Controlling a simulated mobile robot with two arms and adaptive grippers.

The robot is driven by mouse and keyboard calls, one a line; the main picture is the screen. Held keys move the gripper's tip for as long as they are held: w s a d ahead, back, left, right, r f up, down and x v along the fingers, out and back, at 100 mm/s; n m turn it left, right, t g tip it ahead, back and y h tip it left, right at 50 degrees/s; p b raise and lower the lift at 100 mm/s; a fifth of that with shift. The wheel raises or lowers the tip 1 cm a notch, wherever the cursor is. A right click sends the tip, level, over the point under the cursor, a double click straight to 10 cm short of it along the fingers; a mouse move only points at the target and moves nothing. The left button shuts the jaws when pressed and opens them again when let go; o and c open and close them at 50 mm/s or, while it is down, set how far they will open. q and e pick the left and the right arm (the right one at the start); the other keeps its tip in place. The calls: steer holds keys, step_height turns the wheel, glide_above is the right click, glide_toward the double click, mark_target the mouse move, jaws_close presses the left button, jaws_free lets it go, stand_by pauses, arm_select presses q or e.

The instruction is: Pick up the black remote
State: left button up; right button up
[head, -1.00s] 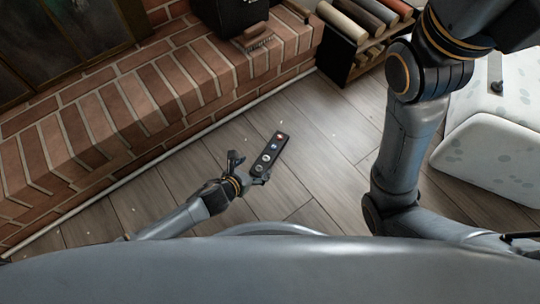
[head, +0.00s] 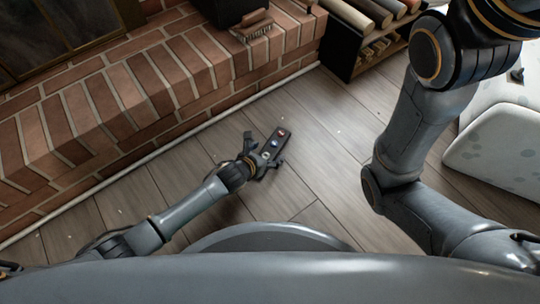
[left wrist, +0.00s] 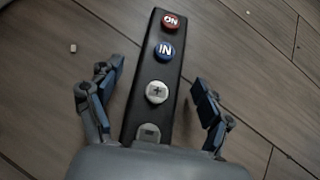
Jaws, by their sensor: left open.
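The black remote (head: 274,143) lies on the wooden floor in front of the brick hearth. In the left wrist view the remote (left wrist: 157,80) shows a red, a blue and two pale buttons. My left gripper (head: 264,150) is over its near end, open. In the left wrist view the fingers of the left gripper (left wrist: 158,95) stand apart, one on each side of the remote, with gaps between. The remote's near end is hidden behind the gripper body. My right arm crosses the right side of the head view, but its gripper is not recognisable there.
The brick hearth (head: 150,85) runs along the upper left. A brush (head: 252,28) lies on its ledge. A pale spotted cushion (head: 495,150) lies at the right. The floor (head: 330,150) around the remote is mostly clear.

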arm_select(q)
steer(key=shift+w+d+f, duration=0.2)
steer(key=shift+w, duration=0.1)
steer(key=c, duration=1.4)
steer(key=shift+o, duration=0.2)
steer(key=shift+r, duration=0.1)
